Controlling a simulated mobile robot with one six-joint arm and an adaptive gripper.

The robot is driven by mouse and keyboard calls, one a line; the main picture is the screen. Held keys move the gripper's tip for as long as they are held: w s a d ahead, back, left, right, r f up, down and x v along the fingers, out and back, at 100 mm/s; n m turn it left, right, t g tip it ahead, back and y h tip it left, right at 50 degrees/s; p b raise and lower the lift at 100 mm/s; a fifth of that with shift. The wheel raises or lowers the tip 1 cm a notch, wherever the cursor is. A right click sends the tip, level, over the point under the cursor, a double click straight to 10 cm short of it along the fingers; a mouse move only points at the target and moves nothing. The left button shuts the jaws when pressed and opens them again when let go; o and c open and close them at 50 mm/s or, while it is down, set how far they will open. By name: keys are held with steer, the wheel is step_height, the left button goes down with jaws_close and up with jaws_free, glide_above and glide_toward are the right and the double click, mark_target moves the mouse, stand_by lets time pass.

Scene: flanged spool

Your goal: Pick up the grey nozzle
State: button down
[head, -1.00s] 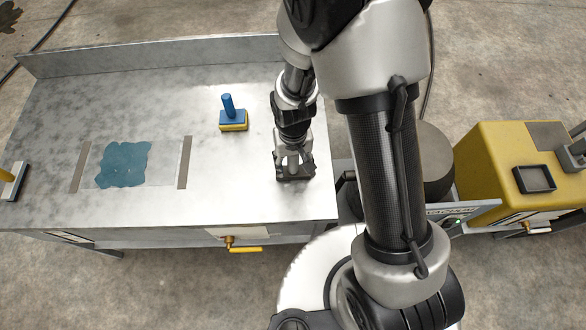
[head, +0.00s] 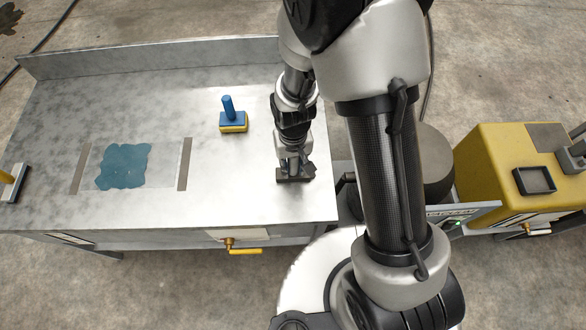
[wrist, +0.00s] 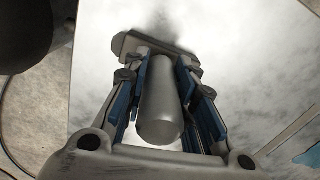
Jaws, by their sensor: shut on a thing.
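The grey nozzle (wrist: 160,105) shows in the wrist view as a smooth grey cylinder with a wide flat bar at its far end. My gripper (wrist: 166,65) has its blue-padded fingers on both sides of the cylinder and is shut on it. In the head view my gripper (head: 295,164) points down at the right end of the steel table (head: 210,205). The nozzle's dark wide foot (head: 290,177) shows just below the fingers. Its upper part is largely hidden there. I cannot tell whether the foot touches the table.
A blue-handled yellow block (head: 233,122) stands left of my gripper. A teal patch (head: 123,166) lies between two grey strips farther left. Another tool (head: 14,182) is at the left edge. A yellow cabinet (head: 500,165) with a dark tray (head: 534,180) stands right.

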steer(key=shift+r, duration=0.1)
step_height(320, 180, up, 20)
steer(key=p, duration=0.6)
steer(key=c, duration=1.8)
jaws_free()
steer(key=shift+c, duration=0.2)
steer(key=c, duration=0.4)
steer(key=shift+w, duration=0.1)
